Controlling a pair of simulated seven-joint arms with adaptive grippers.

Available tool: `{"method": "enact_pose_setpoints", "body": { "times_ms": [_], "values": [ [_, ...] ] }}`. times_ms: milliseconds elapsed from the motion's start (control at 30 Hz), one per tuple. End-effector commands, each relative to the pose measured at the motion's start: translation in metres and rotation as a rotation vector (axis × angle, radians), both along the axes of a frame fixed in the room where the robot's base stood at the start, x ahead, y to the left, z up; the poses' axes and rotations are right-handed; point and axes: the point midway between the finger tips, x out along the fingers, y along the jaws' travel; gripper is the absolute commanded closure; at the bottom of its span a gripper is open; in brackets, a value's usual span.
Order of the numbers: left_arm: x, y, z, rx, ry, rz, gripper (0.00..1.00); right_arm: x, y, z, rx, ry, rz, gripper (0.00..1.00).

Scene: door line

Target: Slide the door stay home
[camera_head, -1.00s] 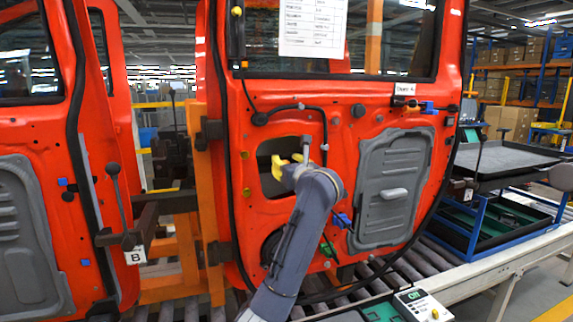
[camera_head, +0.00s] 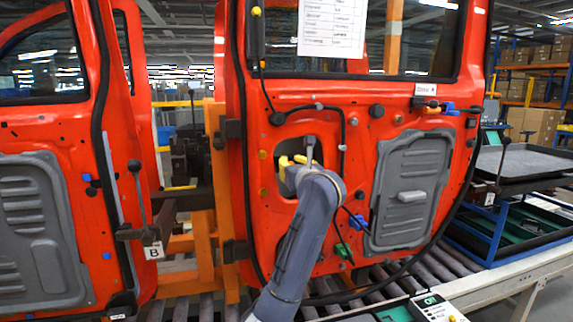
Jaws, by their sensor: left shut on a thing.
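The orange-red door A (camera_head: 350,115) hangs in front of me, with a cut-out opening (camera_head: 311,133) left of its grey panel. My left gripper (camera_head: 290,161), with yellow fingertips, is at this opening, near its left edge. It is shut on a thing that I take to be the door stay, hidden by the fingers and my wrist. I cannot tell how deep the stay sits. A short grey upright piece stands beside the fingers. My right gripper is not in view.
A second door (camera_head: 45,130) stands at the left, beside a knobbed lever (camera_head: 138,190) and tag B (camera_head: 154,251). A tray stand (camera_head: 525,162) is at the right. Rollers (camera_head: 435,265) run below. A control box (camera_head: 437,308) reading ON sits low at the front.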

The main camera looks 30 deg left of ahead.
Motion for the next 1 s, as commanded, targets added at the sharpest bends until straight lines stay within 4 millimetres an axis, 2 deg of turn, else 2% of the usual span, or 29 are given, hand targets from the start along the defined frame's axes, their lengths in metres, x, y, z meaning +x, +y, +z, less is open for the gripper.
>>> {"method": "enact_pose_setpoints", "body": {
  "times_ms": [167,300,333,533,1000],
  "values": [
    [-0.0005,-0.0009,0.0007,0.001,-0.001,-0.004,1.00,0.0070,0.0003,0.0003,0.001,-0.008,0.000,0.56],
    [-0.0009,0.0002,0.0007,0.001,-0.001,-0.002,1.00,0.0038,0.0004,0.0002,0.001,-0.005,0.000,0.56],
    [-0.0009,0.0003,0.0007,0.001,-0.001,-0.001,0.78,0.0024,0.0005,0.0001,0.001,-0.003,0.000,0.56],
    [-0.0006,-0.0007,0.0006,0.001,-0.001,-0.003,0.56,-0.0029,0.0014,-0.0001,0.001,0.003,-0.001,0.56],
    [-0.0005,-0.0014,0.0006,0.001,-0.002,-0.004,0.56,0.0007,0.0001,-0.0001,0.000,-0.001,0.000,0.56]
  ]
}}
